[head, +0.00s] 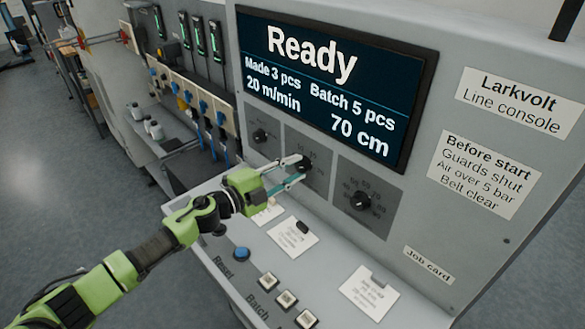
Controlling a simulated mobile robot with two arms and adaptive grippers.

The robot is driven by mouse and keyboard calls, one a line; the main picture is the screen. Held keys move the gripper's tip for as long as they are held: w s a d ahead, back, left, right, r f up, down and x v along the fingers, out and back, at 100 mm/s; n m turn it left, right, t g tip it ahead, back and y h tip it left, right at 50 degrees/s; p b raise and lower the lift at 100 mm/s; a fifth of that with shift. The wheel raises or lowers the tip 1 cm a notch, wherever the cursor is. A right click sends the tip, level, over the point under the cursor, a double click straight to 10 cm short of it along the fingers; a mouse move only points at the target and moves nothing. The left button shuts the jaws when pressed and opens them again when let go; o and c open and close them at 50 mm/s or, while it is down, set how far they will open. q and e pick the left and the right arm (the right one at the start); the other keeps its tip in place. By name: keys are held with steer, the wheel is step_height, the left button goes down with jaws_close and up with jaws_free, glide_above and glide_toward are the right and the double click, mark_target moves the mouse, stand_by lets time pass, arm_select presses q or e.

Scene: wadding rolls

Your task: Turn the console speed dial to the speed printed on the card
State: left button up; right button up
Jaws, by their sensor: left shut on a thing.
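My left gripper (298,172) is shut on the black knob of the middle dial (306,158) on the console front. The fingers hide part of the knob and its scale, so I cannot read where it points. The console screen (338,85) shows Ready, Made 3 pcs, Batch 5 pcs, 20 m/min and 70 cm. My right gripper is out of view.
A left dial (260,136) and a right dial (361,201) flank the held one. A blue Reset button (241,254) and several square Batch buttons (286,299) sit on the ledge below. Machine modules with cables (197,105) stand at upper left.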

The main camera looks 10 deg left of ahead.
arm_select(q)
steer(key=m, duration=0.4)
steer(key=shift+r+m+p, duration=0.1)
steer(key=shift+m+p, duration=0.25)
steer(key=shift+m, duration=0.35)
steer(key=o, duration=1.1)
steer(key=v, duration=1.2)
steer(key=shift+s+d+r, duration=0.1)
steer(key=shift+r, duration=0.05)
